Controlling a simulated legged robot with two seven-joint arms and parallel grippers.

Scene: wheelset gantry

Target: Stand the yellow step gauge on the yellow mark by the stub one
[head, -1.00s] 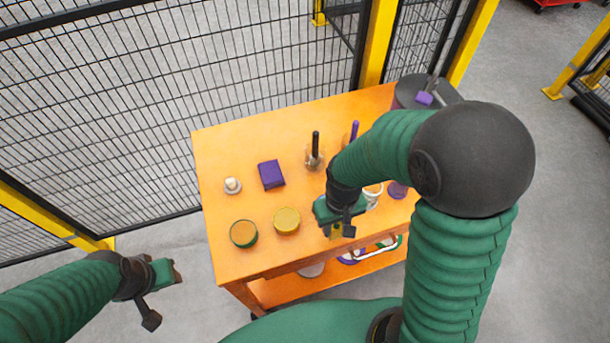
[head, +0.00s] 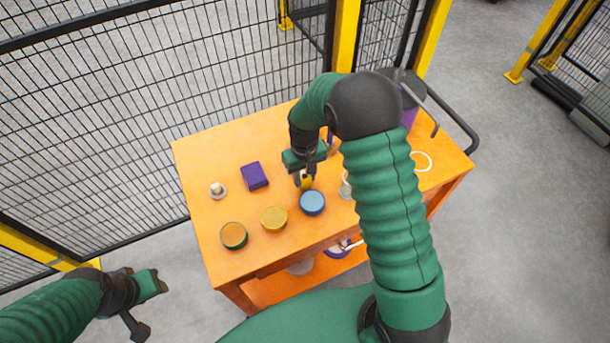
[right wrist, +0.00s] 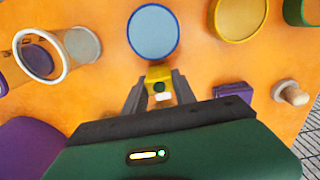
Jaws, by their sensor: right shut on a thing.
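The yellow step gauge (right wrist: 158,80) is between the fingers of my right gripper (right wrist: 157,90) in the right wrist view. In the head view my right gripper (head: 304,180) holds the gauge (head: 307,181) over the table, behind the blue round piece. A pale stub on a grey disc (head: 217,190) stands at the table's left; it also shows in the right wrist view (right wrist: 292,94). I cannot make out a separate yellow mark beside it. My left gripper (head: 152,290) is off the table at the lower left; its jaw opening is unclear.
A purple block (head: 254,176) lies right of the stub. A green-sided round piece (head: 233,235), a yellow one (head: 274,218) and a blue one (head: 312,202) line the front of the orange table (head: 205,155). Mesh fence (head: 90,120) stands behind.

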